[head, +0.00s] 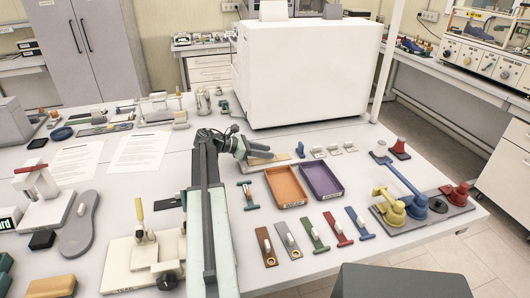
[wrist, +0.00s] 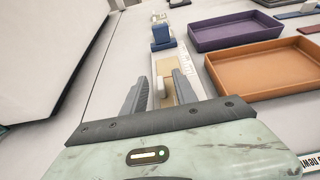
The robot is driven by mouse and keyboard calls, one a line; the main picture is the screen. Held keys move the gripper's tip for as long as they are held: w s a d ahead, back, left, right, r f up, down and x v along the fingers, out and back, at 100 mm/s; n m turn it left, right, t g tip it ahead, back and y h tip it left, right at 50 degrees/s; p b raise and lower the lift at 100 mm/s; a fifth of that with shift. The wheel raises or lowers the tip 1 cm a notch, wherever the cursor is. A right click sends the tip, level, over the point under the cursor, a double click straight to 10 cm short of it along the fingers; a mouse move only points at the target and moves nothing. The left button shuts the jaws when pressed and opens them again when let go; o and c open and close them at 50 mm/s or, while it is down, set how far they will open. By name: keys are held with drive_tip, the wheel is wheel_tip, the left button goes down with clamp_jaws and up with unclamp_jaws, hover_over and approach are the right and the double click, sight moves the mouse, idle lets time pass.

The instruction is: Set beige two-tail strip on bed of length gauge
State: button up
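The length gauge has a pale bed with scale marks (wrist: 186,62) and a blue block (wrist: 162,37) at its far end; in the head view its bed (head: 278,158) lies just right of my gripper (head: 246,152). A beige flat piece, likely the beige strip (wrist: 167,67), lies along the bed in the wrist view. A pale upright knob (wrist: 160,88) stands between my fingers. My gripper (wrist: 161,82) is open, with a finger on each side of the knob and gaps visible. The near end of the beige piece is hidden by my gripper, so its tails are not visible.
An orange tray (head: 286,204) and a purple tray (head: 340,182) stand beside the gauge. A large white box (head: 305,75) stands behind it. Several coloured strips with knobs, including a red one (head: 338,230), lie in front. A yellow-handled clamp fixture (head: 143,240) stands at front left.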

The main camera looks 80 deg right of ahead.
sight(265, 162)
wheel_tip(265, 162, up, 5)
drive_tip(key=p, duration=0.4)
drive_tip(key=shift+a+p, duration=0.15)
drive_tip(key=shift+p, duration=0.25)
drive_tip(key=a, duration=0.2)
drive_tip(key=a+f+b, duration=0.1)
drive_tip(key=shift+s, duration=0.3)
drive_tip(key=a, duration=0.4)
drive_tip(key=s+a, duration=0.1)
drive_tip(key=a, duration=0.3)
drive_tip(key=a+r+p, duration=0.1)
drive_tip(key=a, duration=0.3)
drive_tip(key=shift+s+a, duration=0.3)
drive_tip(key=shift+s, duration=0.05)
